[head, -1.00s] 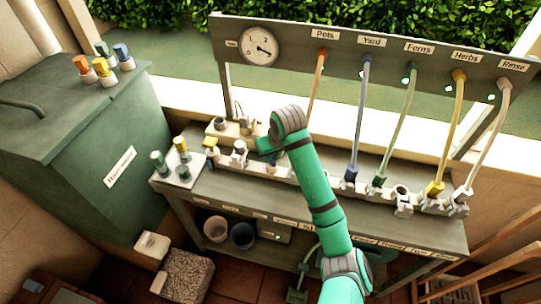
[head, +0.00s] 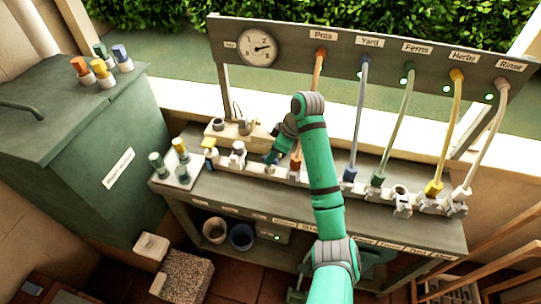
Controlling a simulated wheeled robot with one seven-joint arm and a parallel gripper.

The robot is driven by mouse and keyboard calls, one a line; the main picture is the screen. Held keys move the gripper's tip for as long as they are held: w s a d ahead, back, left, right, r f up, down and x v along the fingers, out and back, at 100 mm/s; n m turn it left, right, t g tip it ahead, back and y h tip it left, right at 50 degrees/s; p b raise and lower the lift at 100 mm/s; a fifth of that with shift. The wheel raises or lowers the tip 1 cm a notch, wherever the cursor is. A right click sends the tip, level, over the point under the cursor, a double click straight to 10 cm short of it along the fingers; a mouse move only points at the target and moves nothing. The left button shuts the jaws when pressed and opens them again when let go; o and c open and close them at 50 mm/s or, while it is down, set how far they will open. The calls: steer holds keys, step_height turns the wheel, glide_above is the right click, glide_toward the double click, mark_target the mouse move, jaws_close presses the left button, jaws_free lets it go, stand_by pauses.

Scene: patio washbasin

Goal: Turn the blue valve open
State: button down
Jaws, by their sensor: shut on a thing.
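My gripper (head: 271,162) is at the end of my green arm, low over the row of fittings on the bench, left of the orange hose's lower end. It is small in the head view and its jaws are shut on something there. The blue valve is not clearly visible; the grasped part is hidden by my gripper, so its colour and angle cannot be read. A yellow-topped valve (head: 210,148) and a pale valve (head: 238,151) stand in the row to the left. The round gauge (head: 260,47) on the sign board shows its needle pointing right.
Hoses labelled Pots, Yard, Ferns, Herbs and Rinse hang from the board (head: 395,65) to the bench (head: 395,222); the orange hose (head: 318,72) is closest to my arm. A green cabinet (head: 110,130) stands left. Buckets (head: 242,237) sit on the shelf below.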

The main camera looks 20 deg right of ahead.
steer(key=shift+w+d+r+n, duration=0.15)
steer(key=shift+d+n, duration=0.1)
steer(key=shift+n, duration=0.25)
steer(key=c, duration=1.7)
jaws_free()
steer(key=shift+c, duration=0.2)
steer(key=shift+a, duration=0.1)
steer(key=v, duration=1)
steer(key=shift+d+r, duration=0.2)
steer(key=shift+r, duration=0.1)
